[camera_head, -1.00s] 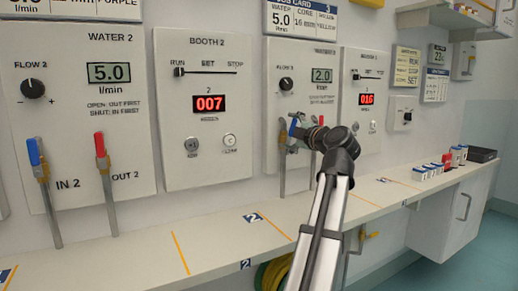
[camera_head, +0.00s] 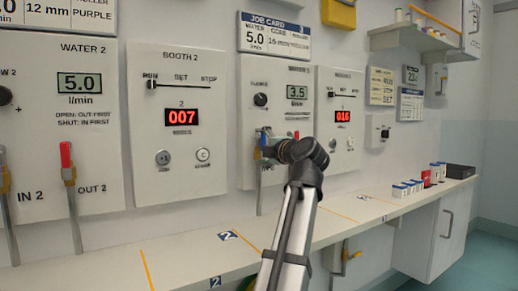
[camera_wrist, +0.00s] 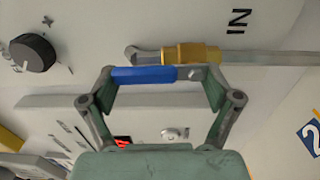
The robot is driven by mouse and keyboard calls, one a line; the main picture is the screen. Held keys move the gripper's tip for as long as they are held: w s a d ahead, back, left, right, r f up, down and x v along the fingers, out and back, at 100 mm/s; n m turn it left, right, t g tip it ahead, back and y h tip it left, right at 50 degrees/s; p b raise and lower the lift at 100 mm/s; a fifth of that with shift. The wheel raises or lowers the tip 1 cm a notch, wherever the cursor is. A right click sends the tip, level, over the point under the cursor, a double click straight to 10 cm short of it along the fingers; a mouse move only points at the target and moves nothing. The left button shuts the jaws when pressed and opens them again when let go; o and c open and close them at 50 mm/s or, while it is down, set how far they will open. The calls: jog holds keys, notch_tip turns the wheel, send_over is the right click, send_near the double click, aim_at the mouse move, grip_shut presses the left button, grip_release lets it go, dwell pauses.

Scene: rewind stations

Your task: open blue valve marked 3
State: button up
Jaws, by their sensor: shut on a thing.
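The blue valve handle (camera_head: 264,138) is on the third water panel (camera_head: 252,85), mostly behind my arm's end. In the wrist view the blue handle (camera_wrist: 143,75) lies between my gripper's fingertips (camera_wrist: 157,76), roughly in line with its pipe, beside a brass fitting (camera_wrist: 190,54) marked IN. The panel's flow display (camera_head: 297,92) reads 3.5. In the head view my wrist hides the gripper's fingers. A red handle (camera_head: 297,135) shows just right of the blue one.
A job card (camera_head: 275,35) above reads water 5.0. A booth panel (camera_head: 341,85) reading 016 stands right of the valve panel. Below runs a narrow shelf (camera_head: 190,255); small blue-and-white boxes (camera_head: 408,188) stand at its right. A flow knob (camera_wrist: 33,53) shows in the wrist view.

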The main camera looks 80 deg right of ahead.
jog(key=o, duration=1.4)
jog(key=v, duration=1.2)
